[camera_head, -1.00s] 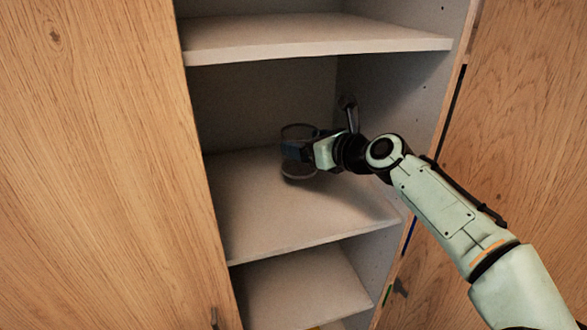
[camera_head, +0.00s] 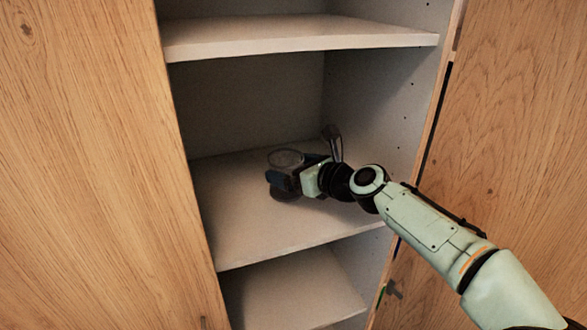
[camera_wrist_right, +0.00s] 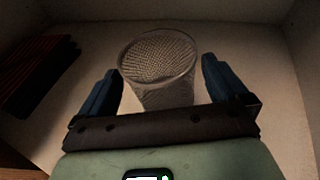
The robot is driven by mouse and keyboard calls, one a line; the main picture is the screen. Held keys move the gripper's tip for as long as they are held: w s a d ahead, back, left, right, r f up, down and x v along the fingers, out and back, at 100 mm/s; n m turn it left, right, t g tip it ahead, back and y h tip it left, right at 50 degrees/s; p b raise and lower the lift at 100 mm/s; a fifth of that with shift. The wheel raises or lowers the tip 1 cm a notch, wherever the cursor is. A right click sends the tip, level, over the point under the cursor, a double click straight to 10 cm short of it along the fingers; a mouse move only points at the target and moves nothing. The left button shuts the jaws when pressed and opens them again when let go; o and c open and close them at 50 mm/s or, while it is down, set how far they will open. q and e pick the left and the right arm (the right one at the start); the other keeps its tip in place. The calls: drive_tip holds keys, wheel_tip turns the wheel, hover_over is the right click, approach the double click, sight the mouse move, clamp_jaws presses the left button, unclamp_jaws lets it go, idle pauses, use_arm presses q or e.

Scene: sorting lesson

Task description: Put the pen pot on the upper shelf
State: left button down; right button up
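The pen pot (camera_head: 287,158) is a dark round mesh cup, upright over the middle shelf board (camera_head: 250,225) in the open cabinet. My right gripper (camera_head: 284,181) is at the pot, its dark fingers partly covering its side. In the right wrist view the pen pot (camera_wrist_right: 160,62) lies between the two blue fingers of my right gripper (camera_wrist_right: 163,85), with a gap visible on each side, so the gripper looks open around it. The pot's base is partly hidden, so its contact with the board is hard to judge. My left gripper is not in view.
Another board (camera_head: 300,38) spans the cabinet above, and a lower board (camera_head: 290,290) lies below. Wooden doors (camera_head: 80,160) flank the opening. A dark red ribbed item (camera_wrist_right: 38,75) is at the left in the wrist view.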

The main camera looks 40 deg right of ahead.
drive_tip(key=shift+s, duration=0.15)
drive_tip(key=shift+r, duration=0.2)
drive_tip(key=shift+s+r, duration=0.1)
drive_tip(key=shift+s, duration=0.1)
drive_tip(key=v, duration=1.1)
drive_tip(key=shift+s, duration=0.15)
